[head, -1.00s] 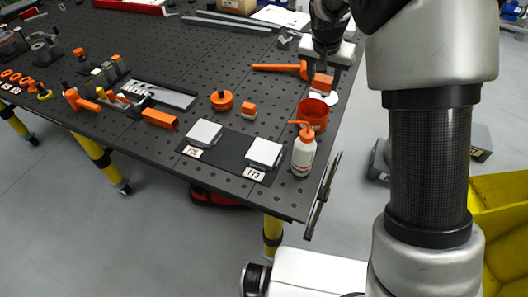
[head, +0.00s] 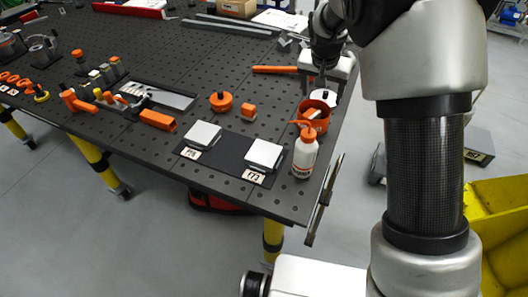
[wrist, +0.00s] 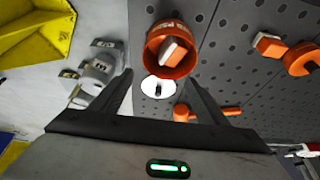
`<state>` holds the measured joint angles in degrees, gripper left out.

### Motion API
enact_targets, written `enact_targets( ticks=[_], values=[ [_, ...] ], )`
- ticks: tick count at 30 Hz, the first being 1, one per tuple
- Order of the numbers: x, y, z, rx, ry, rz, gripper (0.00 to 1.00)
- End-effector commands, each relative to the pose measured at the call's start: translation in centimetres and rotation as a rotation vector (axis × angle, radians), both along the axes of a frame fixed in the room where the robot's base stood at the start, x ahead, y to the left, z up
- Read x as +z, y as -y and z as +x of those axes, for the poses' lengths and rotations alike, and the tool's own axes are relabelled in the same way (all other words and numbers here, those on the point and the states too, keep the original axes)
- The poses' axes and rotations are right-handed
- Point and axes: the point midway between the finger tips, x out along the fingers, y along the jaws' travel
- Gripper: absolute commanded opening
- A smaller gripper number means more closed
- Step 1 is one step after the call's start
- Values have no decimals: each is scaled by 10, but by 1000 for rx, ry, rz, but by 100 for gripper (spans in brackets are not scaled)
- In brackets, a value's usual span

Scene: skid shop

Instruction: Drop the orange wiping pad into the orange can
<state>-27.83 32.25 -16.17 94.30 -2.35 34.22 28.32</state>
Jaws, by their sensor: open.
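The orange can (head: 322,124) stands upright near the right edge of the perforated table, and it also shows in the wrist view (wrist: 153,61). The orange wiping pad (wrist: 173,52), with a pale face, shows inside the can's mouth, tilted. In the head view the pad (head: 312,113) appears within the rim. Whether it touches the can's bottom is hidden. My gripper (head: 322,86) is open and empty, above and behind the can in the head view. In the wrist view, its two fingers (wrist: 160,92) are spread wide, with the can beyond them.
A white bottle with an orange top (head: 304,155) stands close in front of the can. A white disc (wrist: 159,89) lies beside the can. An orange block (head: 249,113), an orange round part (head: 221,101) and an orange-handled tool (head: 274,69) lie nearby. A yellow bin (head: 500,220) is off the table.

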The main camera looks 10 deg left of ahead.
Motion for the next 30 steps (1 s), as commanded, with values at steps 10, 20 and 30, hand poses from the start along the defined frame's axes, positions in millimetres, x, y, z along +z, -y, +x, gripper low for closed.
enact_targets(
  ticks=[10,20,30],
  values=[
    [27,-3,-10,0,4,3,68],
    [102,-9,-40,2,5,4,68],
    [154,-13,-62,1,2,1,68]
  ],
)
